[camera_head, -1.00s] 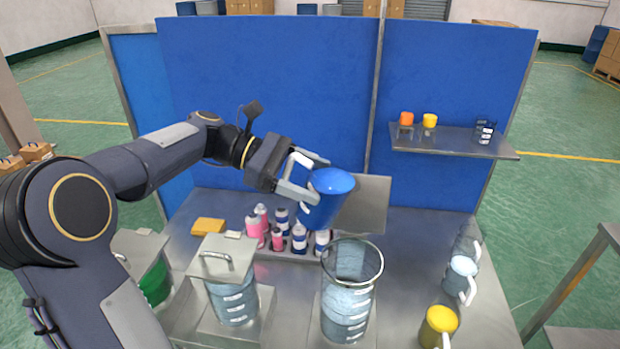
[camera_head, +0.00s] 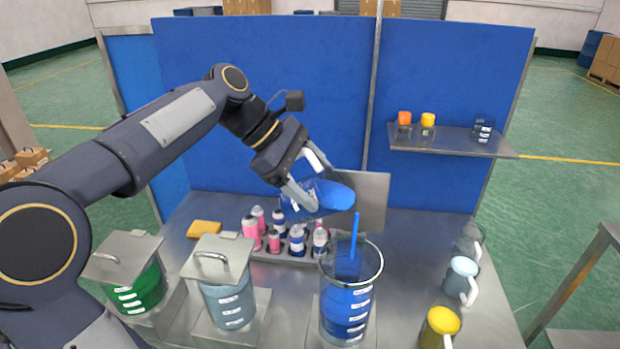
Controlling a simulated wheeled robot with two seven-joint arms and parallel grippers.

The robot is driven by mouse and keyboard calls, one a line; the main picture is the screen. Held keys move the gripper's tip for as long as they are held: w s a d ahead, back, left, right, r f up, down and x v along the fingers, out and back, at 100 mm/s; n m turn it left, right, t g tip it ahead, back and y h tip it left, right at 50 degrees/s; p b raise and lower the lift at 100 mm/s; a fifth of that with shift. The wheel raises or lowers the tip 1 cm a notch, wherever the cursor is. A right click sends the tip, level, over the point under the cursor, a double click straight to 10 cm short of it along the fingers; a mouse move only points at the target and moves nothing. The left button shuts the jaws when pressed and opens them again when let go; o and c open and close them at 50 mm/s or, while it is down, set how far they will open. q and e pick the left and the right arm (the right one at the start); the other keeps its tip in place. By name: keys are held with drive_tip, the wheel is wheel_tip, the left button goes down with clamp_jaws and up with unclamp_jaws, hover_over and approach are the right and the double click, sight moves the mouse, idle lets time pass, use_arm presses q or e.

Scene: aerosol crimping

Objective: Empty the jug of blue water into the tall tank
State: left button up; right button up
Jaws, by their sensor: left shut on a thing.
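The jug of blue water (camera_head: 328,197) is tilted far over to the right, above the tall tank. My left gripper (camera_head: 310,185) is shut on the jug. A blue stream (camera_head: 354,240) falls from its rim into the open mouth of the tall tank (camera_head: 347,300). The tank is clear with white labels and holds blue liquid. Some blue still shows in the jug's lower side. My right gripper is not in view.
Lidded tanks stand at left, one with green liquid (camera_head: 138,292) and one pale (camera_head: 229,300). Several small bottles (camera_head: 275,240) stand in a rack behind. At right are a yellow jug (camera_head: 439,326) and a pale-blue jug (camera_head: 460,278). A shelf (camera_head: 450,140) hangs on the blue panel.

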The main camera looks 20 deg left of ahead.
sight(322, 176)
use_arm(q)
drive_tip(key=shift+d+f, duration=0.15)
drive_tip(key=shift+d, duration=0.05)
drive_tip(key=shift+y, duration=0.3)
drive_tip(key=shift+d+y+p, duration=0.2)
drive_tip(key=shift+y+p, duration=0.3)
drive_tip(key=shift+s+d+f+m+y+p, duration=0.1)
drive_tip(key=shift+d+f+m+y+p, duration=0.1)
drive_tip(key=shift+d+y+p, duration=0.5)
drive_tip(key=shift+s+d+f+m+y+p, duration=0.1)
drive_tip(key=shift+d+m+y+p, duration=0.2)
drive_tip(key=shift+y+p, duration=0.6)
drive_tip(key=shift+d+f, duration=0.15)
drive_tip(key=shift+d, duration=0.05)
drive_tip(key=shift+d+f+t+y, duration=0.3)
drive_tip(key=shift+d+y, duration=0.45)
drive_tip(key=shift+y, duration=0.45)
drive_tip(key=shift+s+d+r+m+y, duration=0.15)
drive_tip(key=shift+d+m+y, duration=0.15)
drive_tip(key=shift+d+y, duration=0.65)
drive_tip(key=shift+y, duration=0.25)
